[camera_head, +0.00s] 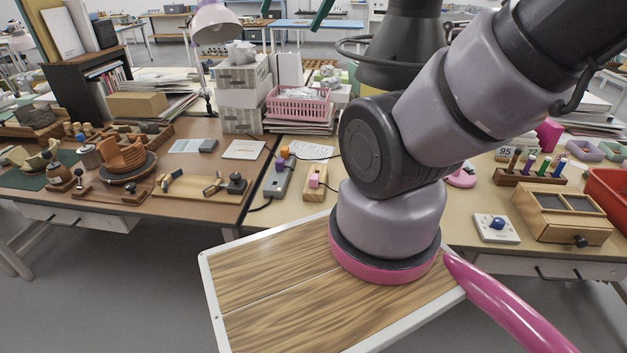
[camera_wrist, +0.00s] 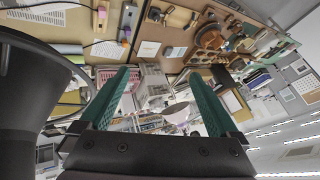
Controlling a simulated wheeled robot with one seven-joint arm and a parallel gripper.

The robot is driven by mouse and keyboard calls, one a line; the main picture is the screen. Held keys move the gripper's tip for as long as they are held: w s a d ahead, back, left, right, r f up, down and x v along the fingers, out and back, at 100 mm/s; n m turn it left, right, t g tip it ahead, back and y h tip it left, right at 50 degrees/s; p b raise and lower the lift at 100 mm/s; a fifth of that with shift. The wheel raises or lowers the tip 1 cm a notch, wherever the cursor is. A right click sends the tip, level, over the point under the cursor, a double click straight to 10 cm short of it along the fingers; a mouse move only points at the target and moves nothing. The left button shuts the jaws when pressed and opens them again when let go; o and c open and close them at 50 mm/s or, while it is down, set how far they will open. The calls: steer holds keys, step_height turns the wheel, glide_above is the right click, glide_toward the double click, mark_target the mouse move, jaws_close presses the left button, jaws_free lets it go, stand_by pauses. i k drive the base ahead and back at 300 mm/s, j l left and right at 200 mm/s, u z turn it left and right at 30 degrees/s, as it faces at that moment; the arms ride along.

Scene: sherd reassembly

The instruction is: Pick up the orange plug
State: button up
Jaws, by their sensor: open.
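The orange plug (camera_head: 284,152) is a small orange block at the far end of a grey power strip (camera_head: 276,186) on the tables in front of me. A purple plug (camera_head: 279,165) sits just nearer on the same strip.
A pink basket (camera_head: 298,103) and papers lie behind. Pottery sherds and wooden tools cover the left table. My arm hides much of the right table. A lamp (camera_head: 214,24) stands at the back.

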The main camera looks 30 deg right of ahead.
mark_target(285, 154)
steer(key=i+j+z, duration=0.15)
steer(key=j, duration=0.2)
steer(key=i+j+z, duration=0.15)
steer(key=j, duration=0.2)
steer(key=i+j+z, duration=0.15)
steer(key=j, duration=0.25)
steer(key=i+j+z, duration=0.15)
steer(key=j, duration=0.25)
